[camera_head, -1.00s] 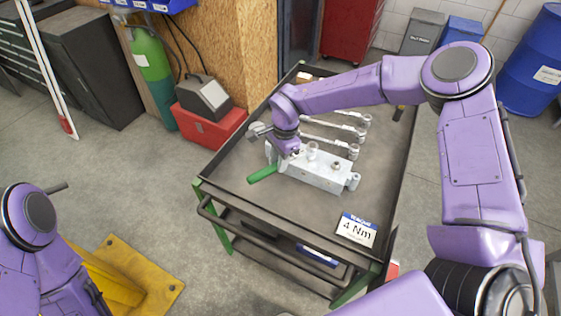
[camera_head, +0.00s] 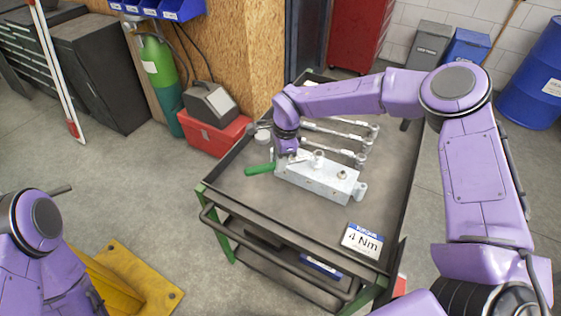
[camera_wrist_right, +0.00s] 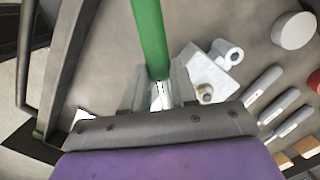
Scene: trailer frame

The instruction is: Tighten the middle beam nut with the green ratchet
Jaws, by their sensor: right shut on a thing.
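The green ratchet's handle (camera_head: 260,169) points left from my right gripper (camera_head: 289,157). In the right wrist view my gripper (camera_wrist_right: 160,95) is shut on the green ratchet (camera_wrist_right: 150,38), with the handle running upward. The pale metal beam (camera_head: 318,182) lies on the cart just right of the gripper. The middle nut (camera_head: 318,158) stands on top of the beam, and another nut (camera_head: 341,175) sits nearer its right end. The ratchet's head is hidden, so I cannot tell whether it sits on a nut. My left gripper is out of view.
The cart top (camera_head: 235,189) has raised edges. Several silver tools (camera_head: 345,140) lie behind the beam. A "4 Nm" sign (camera_head: 362,240) stands at the front right corner. A red toolbox (camera_head: 213,137) is on the floor beyond the cart's left side. The cart's front left is clear.

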